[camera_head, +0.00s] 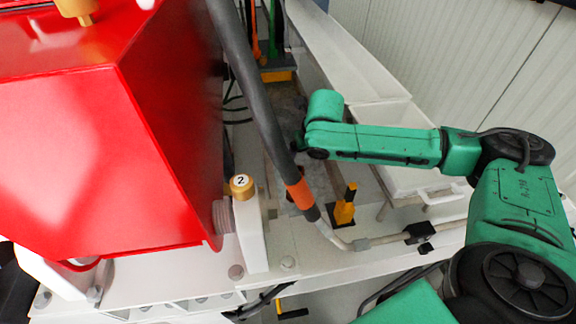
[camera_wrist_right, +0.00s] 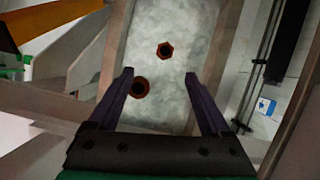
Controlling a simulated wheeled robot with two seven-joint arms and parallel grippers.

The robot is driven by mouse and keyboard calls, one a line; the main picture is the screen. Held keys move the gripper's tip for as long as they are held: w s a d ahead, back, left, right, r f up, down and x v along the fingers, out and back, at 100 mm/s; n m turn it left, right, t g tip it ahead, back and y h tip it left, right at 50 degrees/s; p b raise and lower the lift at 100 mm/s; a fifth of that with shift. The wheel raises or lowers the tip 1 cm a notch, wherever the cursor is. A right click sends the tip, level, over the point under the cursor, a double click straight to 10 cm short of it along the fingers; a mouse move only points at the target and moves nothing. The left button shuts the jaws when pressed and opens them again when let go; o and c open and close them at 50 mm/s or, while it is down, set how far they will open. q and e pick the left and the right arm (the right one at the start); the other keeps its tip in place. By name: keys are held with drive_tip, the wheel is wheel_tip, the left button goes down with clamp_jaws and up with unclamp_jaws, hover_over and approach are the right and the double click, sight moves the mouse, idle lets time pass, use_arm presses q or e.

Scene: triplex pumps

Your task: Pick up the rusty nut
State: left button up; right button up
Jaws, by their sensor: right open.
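A small rusty brown hexagonal nut (camera_wrist_right: 165,50) with a dark hole lies on the grey, worn surface in the right wrist view. A second rusty ring-like piece (camera_wrist_right: 139,88), rounder, lies nearer, close beside the left finger; I cannot tell if it is also a nut. My right gripper (camera_wrist_right: 165,78) is open and empty, its two dark fingers pointing at that surface, with the hexagonal nut beyond the fingertips and between their lines. In the head view my green right arm reaches in from the right; its gripper is hidden there. My left gripper is in neither view.
A thick grey hose with an orange band (camera_head: 299,194) slants past my arm's end. A large red housing (camera_head: 100,170) fills the left. A brass cap marked 2 (camera_head: 241,186) and a yellow fitting (camera_head: 345,207) stand nearby. Raised walls (camera_wrist_right: 113,60) border the grey surface.

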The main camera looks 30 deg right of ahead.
drive_tip(key=p, duration=0.1)
approach(300, 167)
drive_tip(key=shift+s+a+f, duration=0.15)
drive_tip(key=shift+a+f, duration=0.1)
drive_tip(key=shift+f, duration=0.35)
drive_tip(key=shift+s+a+f, duration=0.2)
drive_tip(key=shift+a+f, duration=0.05)
drive_tip(key=shift+f, duration=0.4)
drive_tip(key=p+x, duration=0.1)
drive_tip(key=x, duration=0.1)
drive_tip(key=w+p+x, duration=0.1)
drive_tip(key=x, duration=0.2)
drive_tip(key=shift+d, duration=0.15)
drive_tip(key=shift+w+d+f, duration=0.1)
drive_tip(key=shift+f, duration=0.3)
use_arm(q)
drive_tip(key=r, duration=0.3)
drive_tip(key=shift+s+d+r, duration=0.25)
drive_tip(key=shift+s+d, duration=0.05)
use_arm(e)
clamp_jaws()
